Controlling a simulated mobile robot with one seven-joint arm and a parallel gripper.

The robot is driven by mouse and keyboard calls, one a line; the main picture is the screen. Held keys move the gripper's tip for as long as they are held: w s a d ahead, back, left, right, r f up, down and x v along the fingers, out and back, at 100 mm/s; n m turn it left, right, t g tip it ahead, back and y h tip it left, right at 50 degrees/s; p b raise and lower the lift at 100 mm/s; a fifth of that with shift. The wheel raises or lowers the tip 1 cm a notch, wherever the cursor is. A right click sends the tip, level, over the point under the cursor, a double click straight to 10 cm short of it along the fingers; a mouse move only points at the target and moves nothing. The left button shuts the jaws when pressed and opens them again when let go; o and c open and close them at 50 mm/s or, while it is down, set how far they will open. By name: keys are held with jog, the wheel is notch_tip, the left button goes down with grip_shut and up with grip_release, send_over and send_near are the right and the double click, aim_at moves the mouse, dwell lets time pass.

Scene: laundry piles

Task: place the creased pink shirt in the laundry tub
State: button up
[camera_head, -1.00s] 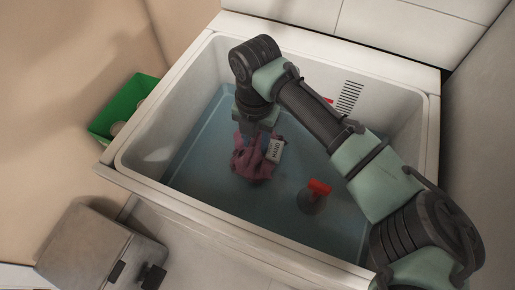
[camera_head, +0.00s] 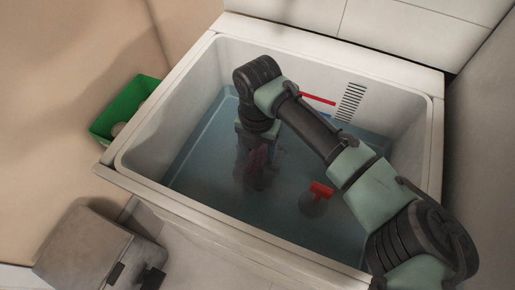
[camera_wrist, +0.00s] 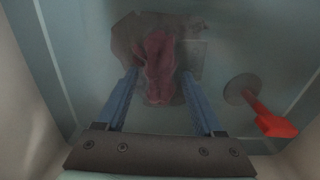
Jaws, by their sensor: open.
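The pink shirt (camera_head: 256,168) is inside the white laundry tub (camera_head: 150,180), crumpled and low in the bluish water. It looks dark and murky, partly under the surface. In the wrist view the shirt (camera_wrist: 159,65) lies ahead of and between my fingers, with a darker, blurred part around it. My gripper (camera_head: 257,148) points down into the tub just above the shirt. In the wrist view its two blue fingers (camera_wrist: 160,74) are spread apart. I cannot tell whether they touch the cloth.
A red-handled plunger-like item (camera_head: 321,190) stands in the water to the right; it also shows in the wrist view (camera_wrist: 268,119). A red bar (camera_head: 318,98) shows near the slotted grille at the back wall. A green bin (camera_head: 122,101) and a grey box (camera_head: 92,250) are outside, left.

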aim_at(257, 155)
notch_tip(257, 155, up, 12)
jog(key=p, duration=0.2)
jog(key=shift+r, duration=0.15)
dwell(0.6)
